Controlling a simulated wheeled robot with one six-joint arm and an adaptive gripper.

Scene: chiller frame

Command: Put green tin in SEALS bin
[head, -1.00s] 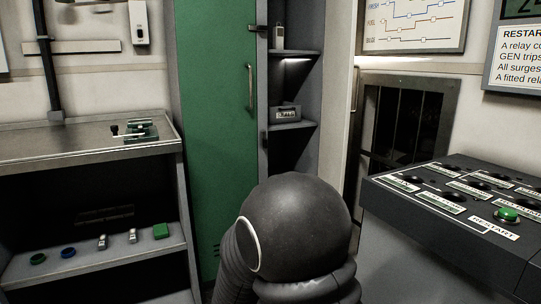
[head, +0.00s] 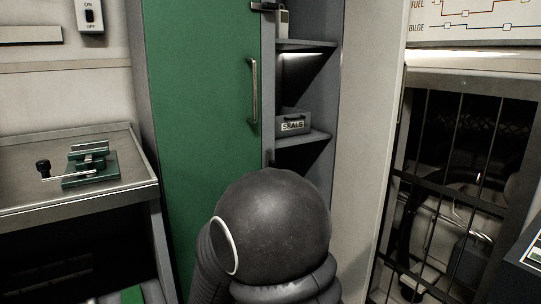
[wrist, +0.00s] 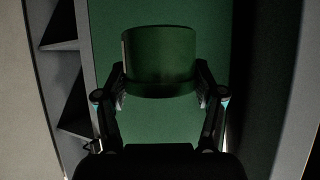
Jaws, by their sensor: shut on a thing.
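The green tin (wrist: 158,50) is in the wrist view, held between the two fingers of my gripper (wrist: 160,82). My gripper is shut on its sides, and the tin sticks out beyond the fingertips. In the head view the tin and gripper are hidden behind my own dark arm. The SEALS bin (head: 293,124) is a small grey box with a white label. It sits on a lower shelf of the open cabinet, apart from my gripper. Its inside is mostly hidden.
The green cabinet door (head: 200,110) stands to the left of the shelves. An upper shelf (head: 305,44) is above the bin and holds a pale container (head: 283,24). A metal bench (head: 35,190) with a vise (head: 90,165) is at left. A barred opening (head: 455,150) is at right.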

